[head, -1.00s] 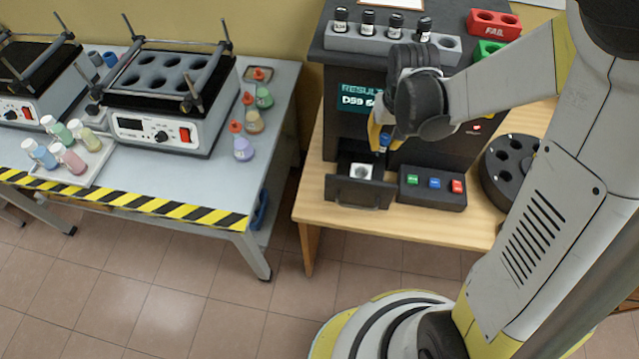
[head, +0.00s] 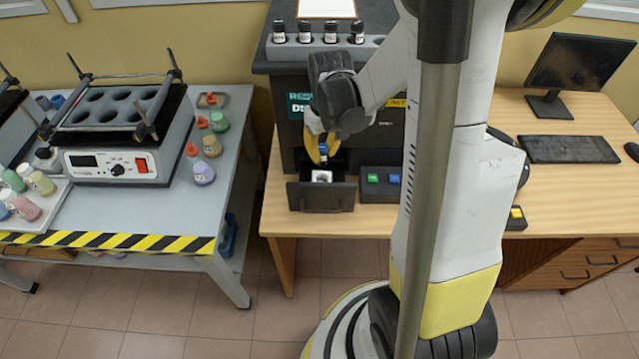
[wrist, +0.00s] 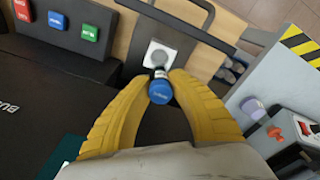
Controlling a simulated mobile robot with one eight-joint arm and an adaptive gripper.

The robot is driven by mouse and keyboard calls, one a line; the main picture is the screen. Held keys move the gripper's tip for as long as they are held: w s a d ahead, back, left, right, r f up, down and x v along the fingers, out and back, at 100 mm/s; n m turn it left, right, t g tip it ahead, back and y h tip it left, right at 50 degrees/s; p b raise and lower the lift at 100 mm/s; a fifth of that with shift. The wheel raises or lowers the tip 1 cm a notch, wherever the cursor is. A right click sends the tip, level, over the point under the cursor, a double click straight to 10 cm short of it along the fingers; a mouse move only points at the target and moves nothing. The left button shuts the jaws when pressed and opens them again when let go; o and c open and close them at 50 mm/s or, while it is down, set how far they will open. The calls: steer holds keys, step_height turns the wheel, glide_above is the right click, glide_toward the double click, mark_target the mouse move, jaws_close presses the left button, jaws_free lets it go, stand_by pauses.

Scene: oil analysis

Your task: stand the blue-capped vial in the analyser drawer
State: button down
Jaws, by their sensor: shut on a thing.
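The blue-capped vial (wrist: 160,90) is held between the two yellow fingers of my gripper (wrist: 162,80), cap toward the wrist camera. In the head view my gripper (head: 322,158) is above the open analyser drawer (head: 320,198), with the blue cap showing between its fingers. The drawer has a pale square holder with a round socket (wrist: 160,54). In the wrist view the vial's lower end overlaps the near edge of this holder. I cannot tell whether the vial's bottom touches it; the cap and fingers hide most of its body.
The analyser (head: 290,130) stands behind the drawer, with a rack of black-capped vials (head: 318,48) on top. A button box (head: 375,184) sits right of the drawer. A side table (head: 130,205) with a heater block (head: 115,125) and flasks is at left.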

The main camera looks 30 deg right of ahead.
mark_target(324, 150)
step_height(324, 150, down, 8)
steer(key=b, duration=0.3)
steer(key=shift+f, duration=0.25)
steer(key=shift+f, duration=0.15)
steer(key=c, duration=1.3)
jaws_free()
steer(key=r+p, duration=0.1)
steer(key=r, duration=0.3)
steer(key=r+p, duration=0.2)
steer(key=r, duration=0.2)
steer(key=s+r+p, duration=0.1)
steer(key=r, duration=0.3)
steer(key=shift+a+r+p, duration=0.1)
steer(key=shift+r+p, duration=0.1)
steer(key=shift+p, duration=0.2)
steer(key=s+a+r+t, duration=0.6)
steer(key=s+a+r, duration=0.3)
steer(key=a+r, duration=0.4)
steer(key=shift+s+a+r, duration=0.2)
steer(key=shift+s+r, duration=0.2)
steer(key=shift+r, duration=0.05)
